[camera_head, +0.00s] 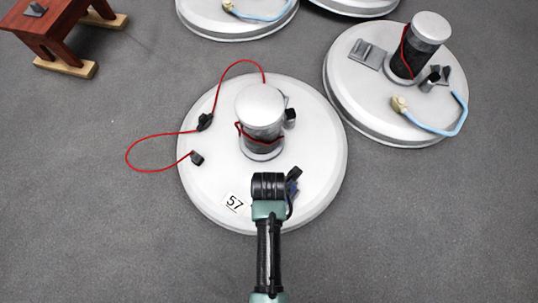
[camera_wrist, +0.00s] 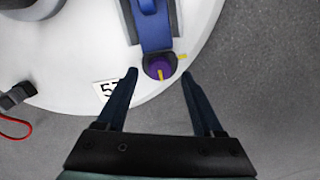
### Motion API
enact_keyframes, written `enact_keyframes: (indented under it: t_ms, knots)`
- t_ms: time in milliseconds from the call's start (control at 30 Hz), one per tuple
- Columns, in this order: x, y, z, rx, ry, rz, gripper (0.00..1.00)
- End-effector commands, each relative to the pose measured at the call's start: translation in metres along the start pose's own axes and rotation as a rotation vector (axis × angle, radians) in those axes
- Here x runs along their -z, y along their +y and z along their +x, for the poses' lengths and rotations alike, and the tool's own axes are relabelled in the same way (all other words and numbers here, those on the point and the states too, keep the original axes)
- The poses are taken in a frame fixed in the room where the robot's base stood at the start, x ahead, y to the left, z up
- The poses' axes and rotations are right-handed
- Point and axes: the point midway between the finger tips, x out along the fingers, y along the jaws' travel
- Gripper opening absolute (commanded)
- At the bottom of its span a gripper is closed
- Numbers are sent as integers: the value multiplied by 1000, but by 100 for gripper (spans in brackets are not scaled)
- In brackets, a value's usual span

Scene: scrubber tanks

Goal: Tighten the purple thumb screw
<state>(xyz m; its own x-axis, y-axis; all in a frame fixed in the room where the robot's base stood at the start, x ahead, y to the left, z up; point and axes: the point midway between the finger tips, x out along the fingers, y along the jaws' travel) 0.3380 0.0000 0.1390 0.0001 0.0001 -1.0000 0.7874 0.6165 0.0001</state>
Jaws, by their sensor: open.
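The purple thumb screw (camera_wrist: 159,68) shows in the wrist view, seated in a dark housing at the near end of a blue bracket (camera_wrist: 156,28) on the white tank top. A yellow mark crosses the screw, and another yellow mark lies beside it. My gripper (camera_wrist: 158,75) is open, with one finger on each side of the screw and nothing between them. I cannot tell how far the fingertips are from the screw in height. In the head view my gripper (camera_head: 270,187) is over the front of the tank lid (camera_head: 215,200) and hides the screw; a bit of the blue bracket shows beside it.
A silver-topped dark cylinder (camera_head: 260,110) stands mid-lid. A red cable (camera_head: 150,137) with dark plugs loops off the lid's left side. A label reading 57 (camera_head: 234,203) lies left of my gripper. Another tank (camera_head: 365,100) stands at the right, a wooden stool (camera_head: 70,30) at top left.

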Motion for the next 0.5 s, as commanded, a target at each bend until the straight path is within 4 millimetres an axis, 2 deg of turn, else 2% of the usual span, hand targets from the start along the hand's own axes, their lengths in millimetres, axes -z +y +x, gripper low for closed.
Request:
enact_keyframes:
  t_ms: [33, 133, 500]
  knots:
    - [0, 0, 10, 0, 0, 0, 69]
    - [0, 0, 16, 1, 0, 0, 69]
    - [0, 0, 20, 0, 0, 1, 69]
